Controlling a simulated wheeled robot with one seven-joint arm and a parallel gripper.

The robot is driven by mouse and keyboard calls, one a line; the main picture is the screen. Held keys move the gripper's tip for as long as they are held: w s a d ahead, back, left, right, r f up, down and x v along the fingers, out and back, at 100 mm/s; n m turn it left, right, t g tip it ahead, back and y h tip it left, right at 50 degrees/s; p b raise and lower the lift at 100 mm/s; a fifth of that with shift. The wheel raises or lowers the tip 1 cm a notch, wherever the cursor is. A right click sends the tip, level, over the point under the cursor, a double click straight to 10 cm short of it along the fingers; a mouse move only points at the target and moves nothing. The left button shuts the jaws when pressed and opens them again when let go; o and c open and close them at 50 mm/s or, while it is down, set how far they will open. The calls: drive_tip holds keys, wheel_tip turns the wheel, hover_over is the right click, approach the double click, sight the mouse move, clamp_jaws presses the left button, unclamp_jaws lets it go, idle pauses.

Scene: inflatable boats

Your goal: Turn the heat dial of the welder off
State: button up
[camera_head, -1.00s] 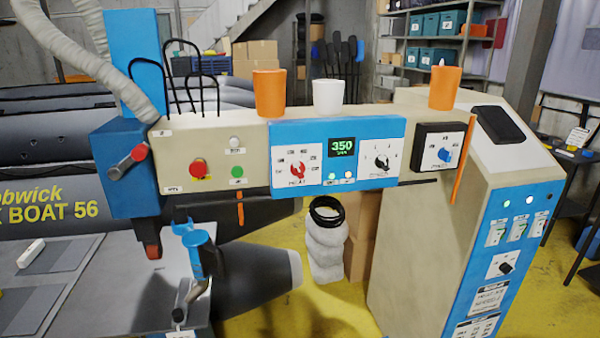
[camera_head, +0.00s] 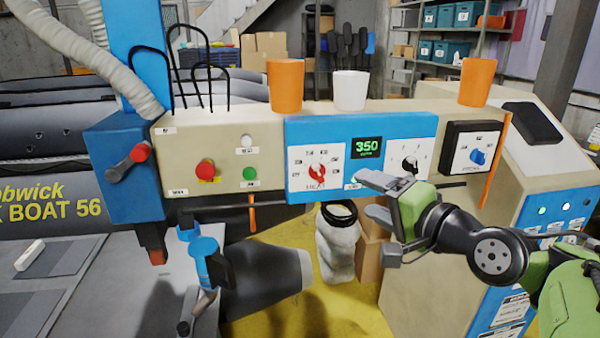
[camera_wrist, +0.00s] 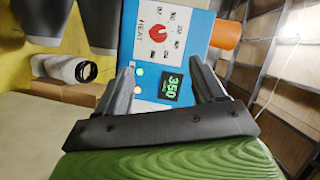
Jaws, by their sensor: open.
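The welder (camera_head: 262,122) is a long beige and blue control box across the middle of the head view. Its heat dial (camera_head: 317,171) is a red knob on a white plate marked HEAT, left of a green display (camera_head: 367,147) reading 350. The heat dial also shows in the wrist view (camera_wrist: 155,32), beyond the fingertips. My gripper (camera_head: 372,198) is open and empty, in front of the panel to the lower right of the heat dial and apart from it. In the wrist view its two fingers (camera_wrist: 160,78) frame the display area.
A black dial (camera_head: 409,164) and a blue dial (camera_head: 477,157) sit further right on the welder. Two orange cups (camera_head: 285,85) (camera_head: 477,81) and a white cup (camera_head: 349,90) stand on top. A red button (camera_head: 205,170) and a green button (camera_head: 249,174) are at left.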

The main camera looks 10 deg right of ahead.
sight(318, 175)
drive_tip(key=x, duration=1.4)
drive_tip(key=shift+w+a+f+p, duration=0.1)
drive_tip(key=shift+w+a+p, duration=0.1)
drive_tip(key=shift+w+p, duration=0.15)
drive_tip(key=shift+s, duration=0.1)
drive_tip(key=c, duration=1.1)
drive_tip(key=shift+o, duration=0.2)
drive_tip(key=shift+n, duration=0.3)
drive_tip(key=n+g+h, duration=0.1)
drive_tip(key=n, duration=0.2)
drive_tip(key=shift+a+h, duration=0.2)
drive_tip(key=shift+h, duration=0.1)
drive_tip(key=n+h, duration=0.1)
drive_tip(key=n, duration=0.1)
drive_tip(key=shift+a+n+g+b, duration=0.15)
drive_tip(key=shift+n+g+b, duration=0.15)
drive_tip(key=shift+b, duration=0.05)
drive_tip(key=n+h+b, duration=0.1)
drive_tip(key=n+h, duration=0.1)
drive_tip(key=n, duration=0.1)
drive_tip(key=shift+a+h, duration=0.15)
drive_tip(key=shift+h, duration=0.15)
drive_tip(key=shift+n+h+b, duration=0.45)
drive_tip(key=shift+n+h, duration=0.45)
drive_tip(key=shift+n, duration=0.2)
